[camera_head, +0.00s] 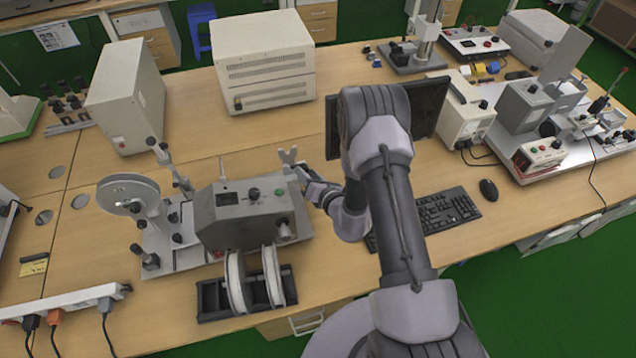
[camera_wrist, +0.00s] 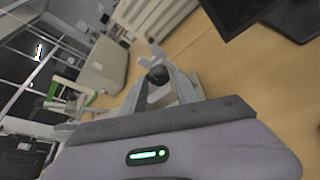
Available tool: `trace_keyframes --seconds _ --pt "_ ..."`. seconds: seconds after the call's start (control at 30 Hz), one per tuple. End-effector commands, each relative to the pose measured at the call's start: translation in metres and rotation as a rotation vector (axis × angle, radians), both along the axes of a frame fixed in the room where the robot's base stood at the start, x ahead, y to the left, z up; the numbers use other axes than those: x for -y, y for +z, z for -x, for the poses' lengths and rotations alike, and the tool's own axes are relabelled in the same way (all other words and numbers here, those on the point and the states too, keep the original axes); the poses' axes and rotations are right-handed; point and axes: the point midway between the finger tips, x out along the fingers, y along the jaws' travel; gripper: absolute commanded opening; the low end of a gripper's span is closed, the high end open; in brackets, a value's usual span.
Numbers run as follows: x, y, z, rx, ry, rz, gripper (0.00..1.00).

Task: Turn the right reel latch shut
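The grey reel machine (camera_head: 245,212) stands on the wooden bench with a large grey disc reel (camera_head: 128,192) at its left. My gripper (camera_head: 298,172) is at the machine's upper right corner, next to a small upright grey forked piece (camera_head: 287,156). Which part is the right reel latch is unclear in the head view. In the wrist view, my gripper (camera_wrist: 163,88) has its two pale fingers spread apart. A round black knob (camera_wrist: 158,74) shows between them near the tips. I cannot tell whether the fingers touch it.
A black rack with white reels (camera_head: 244,283) stands in front of the machine. A monitor (camera_head: 428,105), keyboard (camera_head: 447,210) and mouse (camera_head: 488,189) are to the right. A large beige box (camera_head: 264,65) stands behind. Bare bench lies between box and machine.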

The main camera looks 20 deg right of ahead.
Motion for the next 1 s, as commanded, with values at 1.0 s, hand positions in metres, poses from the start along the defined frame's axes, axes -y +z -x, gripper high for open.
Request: trace_keyframes --seconds 1.0 --pt "0.034 0.054 0.152 0.001 -0.001 0.0 0.36"
